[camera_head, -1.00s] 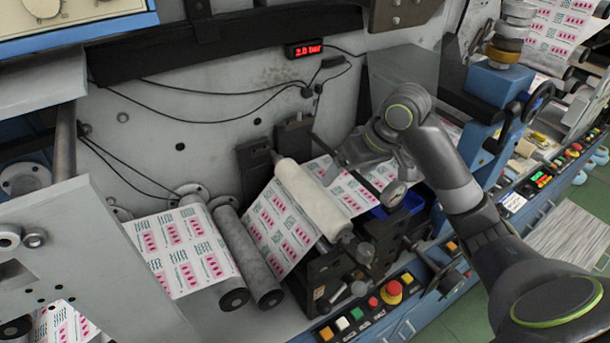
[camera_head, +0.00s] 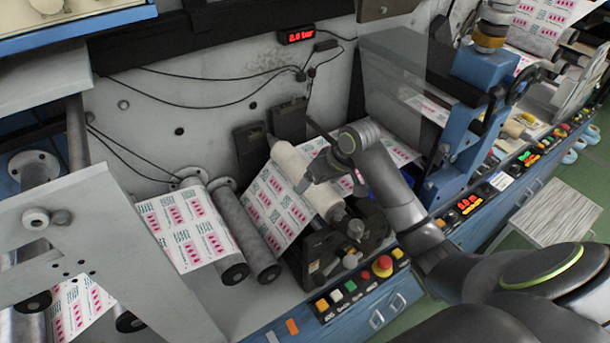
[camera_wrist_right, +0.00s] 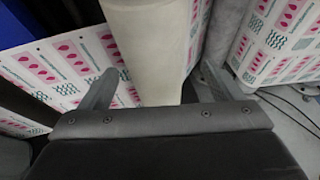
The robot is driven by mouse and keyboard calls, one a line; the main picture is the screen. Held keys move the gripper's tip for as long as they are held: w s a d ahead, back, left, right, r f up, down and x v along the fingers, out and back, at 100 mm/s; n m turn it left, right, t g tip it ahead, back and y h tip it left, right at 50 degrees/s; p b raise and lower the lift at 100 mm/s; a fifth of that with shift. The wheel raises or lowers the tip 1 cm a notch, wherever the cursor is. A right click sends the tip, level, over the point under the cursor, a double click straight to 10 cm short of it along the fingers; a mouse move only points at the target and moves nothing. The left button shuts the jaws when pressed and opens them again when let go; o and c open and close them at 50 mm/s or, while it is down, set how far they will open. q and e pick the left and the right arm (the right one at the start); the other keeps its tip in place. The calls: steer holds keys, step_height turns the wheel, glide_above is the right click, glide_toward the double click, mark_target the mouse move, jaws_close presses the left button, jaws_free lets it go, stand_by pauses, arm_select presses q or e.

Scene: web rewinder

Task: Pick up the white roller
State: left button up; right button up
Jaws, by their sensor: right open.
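The white roller (camera_head: 293,168) lies across the printed web in the middle of the machine, slanting down to the right in the head view. My right gripper (camera_head: 307,182) is over its middle. In the right wrist view the white roller (camera_wrist_right: 150,50) runs between the two open fingers of my right gripper (camera_wrist_right: 155,90). A gap shows between the roller and the right finger; the left finger is close to the roller's edge. I cannot tell how deep the fingers reach around it. My left gripper is not in view.
Printed web (camera_head: 268,205) runs under the white roller. Two grey rollers (camera_head: 245,235) lie to its left. A control panel with buttons (camera_head: 382,267) is in front. A blue post (camera_head: 480,90) and a clear panel (camera_head: 392,75) stand to the right.

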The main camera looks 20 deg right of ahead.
steer(key=x, duration=0.1)
steer(key=p+x, duration=0.1)
steer(key=x, duration=0.1)
steer(key=shift+d+f, duration=0.15)
steer(key=shift+d, duration=0.1)
steer(key=shift+w+a+f, duration=0.2)
steer(key=shift+w+f, duration=0.05)
steer(key=shift+f, duration=0.3)
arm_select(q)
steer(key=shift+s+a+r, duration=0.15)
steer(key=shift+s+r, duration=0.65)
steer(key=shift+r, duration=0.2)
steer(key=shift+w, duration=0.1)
arm_select(e)
steer(key=c, duration=1.7)
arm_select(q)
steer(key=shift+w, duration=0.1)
arm_select(e)
steer(key=shift+w+r, duration=0.1)
steer(key=shift+r, duration=0.05)
